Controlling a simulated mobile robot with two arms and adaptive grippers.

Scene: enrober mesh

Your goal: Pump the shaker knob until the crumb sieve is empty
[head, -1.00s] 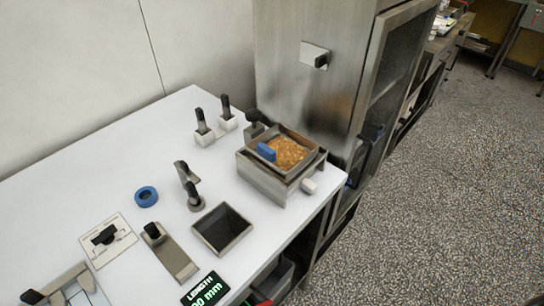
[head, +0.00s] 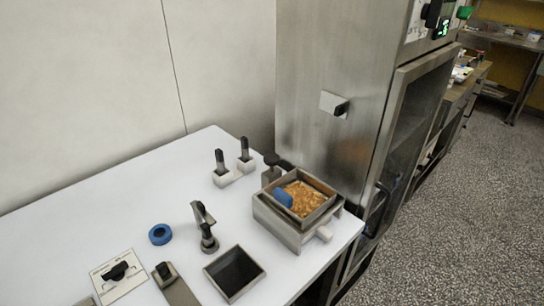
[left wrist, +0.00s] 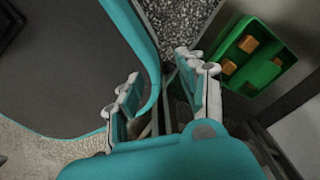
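The crumb sieve (head: 331,188) is a square metal frame on a metal box (head: 277,224) at the table's right end in the head view. Orange-brown crumbs (head: 302,203) cover much of its inside, and a blue block (head: 283,197) sits at its left side. A pale round knob (head: 324,233) sticks out of the box's front right; a dark knob (head: 271,159) stands behind the sieve. I cannot tell which is the shaker knob. My left gripper (left wrist: 160,97) shows in the left wrist view with fingers apart and nothing visibly held. Neither gripper shows in the head view.
A tall steel cabinet (head: 310,75) stands right behind the sieve. The white table (head: 100,210) also holds two black-handled pieces, a blue ring (head: 160,234), an open metal bin (head: 235,274) and a dial plate. A green tray (left wrist: 265,68) with brown blocks shows in the left wrist view.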

